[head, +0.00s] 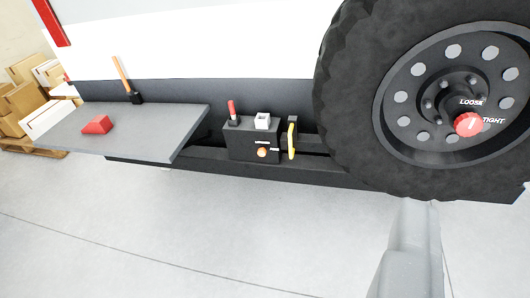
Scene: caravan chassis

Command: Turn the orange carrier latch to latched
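A small orange knob (262,152), which looks like the carrier latch, sits on the front face of a black box (238,143) on the dark chassis rail. Small white labels lie above and to the right of it. They are too small to read, so I cannot tell which position the latch is in.
A yellow handle (292,141) stands right of the box. A red-handled lever (232,112) and white square socket (262,121) are on top. A large wheel (350,90) stands right. Open floor lies in front.

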